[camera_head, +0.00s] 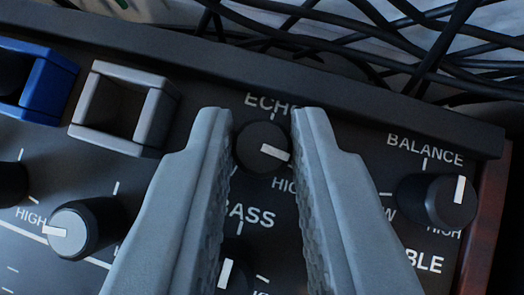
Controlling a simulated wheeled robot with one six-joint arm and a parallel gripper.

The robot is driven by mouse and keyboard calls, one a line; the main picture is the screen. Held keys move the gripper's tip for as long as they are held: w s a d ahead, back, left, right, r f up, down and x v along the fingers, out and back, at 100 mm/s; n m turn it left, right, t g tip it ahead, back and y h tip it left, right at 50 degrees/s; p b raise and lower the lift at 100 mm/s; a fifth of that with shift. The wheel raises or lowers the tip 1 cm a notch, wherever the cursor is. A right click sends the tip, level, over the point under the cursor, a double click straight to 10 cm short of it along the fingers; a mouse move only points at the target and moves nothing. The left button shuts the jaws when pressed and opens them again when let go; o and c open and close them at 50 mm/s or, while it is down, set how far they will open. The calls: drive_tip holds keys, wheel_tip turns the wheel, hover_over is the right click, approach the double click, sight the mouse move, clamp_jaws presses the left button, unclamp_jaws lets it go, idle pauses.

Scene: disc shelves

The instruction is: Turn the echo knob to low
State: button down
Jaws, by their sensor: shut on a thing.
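The black echo knob (258,136) sits under the partly covered word ECHO on the dark panel. Its white pointer mark points right and slightly down, on the side of the HIGH label below it. My gripper (262,122) comes in from the bottom of the view, with one grey finger on each side of the echo knob, shut on it. The left finger hides most of the LOW side of the echo scale. The right finger hides part of the echo label and of HIGH.
The balance knob (432,200) stands to the right. The bass knob (228,274) is below, between the fingers. Another knob (85,228) is at the lower left. A grey switch (88,136) and a blue switch (52,84) are upper left. Black cables (425,62) lie behind the panel's raised edge.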

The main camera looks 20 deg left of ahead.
drive_tip(key=shift+d, duration=0.1)
drive_tip(key=shift+n+g+y, duration=0.4)
drive_tip(key=shift+n+y, duration=0.7)
drive_tip(key=shift+n, duration=0.4)
drive_tip(key=c, duration=1.3)
unclamp_jaws()
drive_tip(key=shift+m, duration=0.3)
